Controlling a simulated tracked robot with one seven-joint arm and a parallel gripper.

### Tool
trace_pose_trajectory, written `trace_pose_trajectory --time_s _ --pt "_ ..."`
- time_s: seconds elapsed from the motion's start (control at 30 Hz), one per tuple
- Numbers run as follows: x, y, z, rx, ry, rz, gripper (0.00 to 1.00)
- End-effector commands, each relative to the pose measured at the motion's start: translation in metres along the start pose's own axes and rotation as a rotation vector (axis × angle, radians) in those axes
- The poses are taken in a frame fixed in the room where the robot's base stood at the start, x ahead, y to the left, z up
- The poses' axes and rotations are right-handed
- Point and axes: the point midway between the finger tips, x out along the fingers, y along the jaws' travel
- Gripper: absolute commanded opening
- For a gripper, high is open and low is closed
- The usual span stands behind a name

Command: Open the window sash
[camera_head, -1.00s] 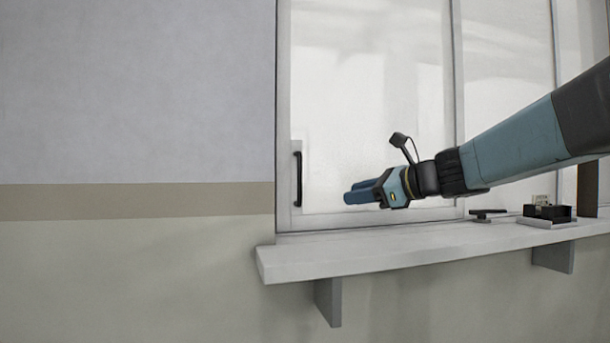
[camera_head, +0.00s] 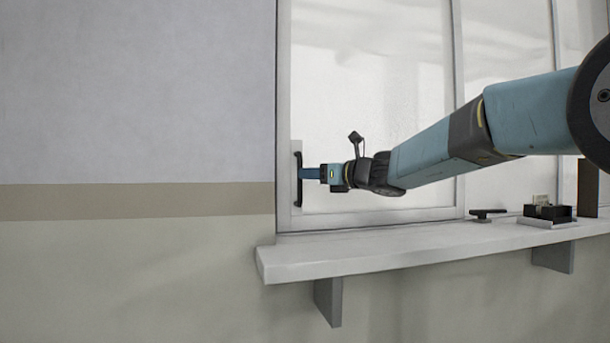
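The window sash (camera_head: 370,212) is a pale framed pane at the left of the window, and its left edge sits against the window's left frame. A black vertical bar handle (camera_head: 298,200) is on the sash's left stile. My gripper (camera_head: 302,173) is at the handle, its blue fingers pointing left and overlapping the handle's middle. The fingers hide that part of the handle. From this side I cannot tell whether the fingers are closed around the bar or only beside it.
A pale sill shelf (camera_head: 330,260) on brackets runs below the window. At its right stand a small black flat item (camera_head: 487,213), a black box on a white tray (camera_head: 545,222), and a dark brown upright block (camera_head: 588,188). The wall left of the window is bare.

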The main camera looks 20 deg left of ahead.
Motion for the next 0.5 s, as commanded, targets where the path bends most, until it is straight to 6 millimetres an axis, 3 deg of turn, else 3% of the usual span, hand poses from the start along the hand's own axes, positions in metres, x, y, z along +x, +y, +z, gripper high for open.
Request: trace_pose_trajectory --time_s 0.2,0.5 --pt "0.032 0.000 -0.001 0.000 0.001 0.000 0.34" --pt "0.046 0.000 0.000 0.000 0.000 -0.001 0.34"
